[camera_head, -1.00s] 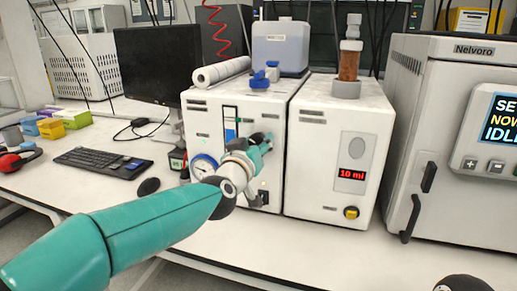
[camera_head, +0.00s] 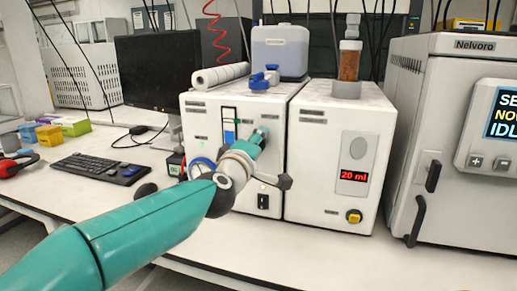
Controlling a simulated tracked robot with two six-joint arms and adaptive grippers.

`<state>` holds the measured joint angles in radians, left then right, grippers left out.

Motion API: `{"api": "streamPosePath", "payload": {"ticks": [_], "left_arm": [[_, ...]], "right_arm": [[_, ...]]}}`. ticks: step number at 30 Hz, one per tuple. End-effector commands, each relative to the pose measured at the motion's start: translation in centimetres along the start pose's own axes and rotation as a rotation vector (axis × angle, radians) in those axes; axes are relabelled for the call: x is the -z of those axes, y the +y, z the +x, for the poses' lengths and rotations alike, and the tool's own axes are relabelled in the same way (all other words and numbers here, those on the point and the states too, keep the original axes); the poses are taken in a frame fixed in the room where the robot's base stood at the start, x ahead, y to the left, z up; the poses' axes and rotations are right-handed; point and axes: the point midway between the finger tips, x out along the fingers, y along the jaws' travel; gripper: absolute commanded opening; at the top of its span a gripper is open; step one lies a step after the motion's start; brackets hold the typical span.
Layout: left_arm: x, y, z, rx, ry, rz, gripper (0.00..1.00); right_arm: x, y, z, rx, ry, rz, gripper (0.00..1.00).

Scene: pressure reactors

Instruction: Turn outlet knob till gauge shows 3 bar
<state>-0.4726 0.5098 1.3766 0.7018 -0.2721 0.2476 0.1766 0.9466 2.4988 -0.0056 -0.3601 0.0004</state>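The round gauge (camera_head: 201,167) is on the front of the left white unit (camera_head: 262,103). My wrist covers most of it, so its reading cannot be made out. My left arm, teal and grey, reaches in from the lower left to this front panel. My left gripper (camera_head: 268,158) is at the panel, right of the gauge, largely hidden by its own wrist. I cannot tell whether its fingers are open or shut. The outlet knob is not distinguishable; the arm covers that part of the panel. My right gripper is not in view.
A second white unit (camera_head: 337,119) stands close on the right, with a red "20 ml" display (camera_head: 353,176) and a yellow knob (camera_head: 354,216). A large Nelvoro oven (camera_head: 462,84) stands further right. A keyboard (camera_head: 102,167) and monitor (camera_head: 158,80) are left. The front bench strip is clear.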

Motion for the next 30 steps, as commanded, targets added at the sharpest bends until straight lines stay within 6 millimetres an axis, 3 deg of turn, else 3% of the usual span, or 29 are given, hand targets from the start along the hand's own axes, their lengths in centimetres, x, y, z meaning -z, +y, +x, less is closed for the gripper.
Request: {"api": "streamPosePath", "payload": {"ticks": [1, 30], "left_arm": [[-0.3, -0.8, 0.1, 0.011, -0.007, -0.048, 0.1], [-0.3, -0.9, 0.2, 0.014, 0.001, -0.968, 0.1]], "right_arm": [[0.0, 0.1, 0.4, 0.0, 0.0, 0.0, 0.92], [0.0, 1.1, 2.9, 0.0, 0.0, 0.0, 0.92]]}}
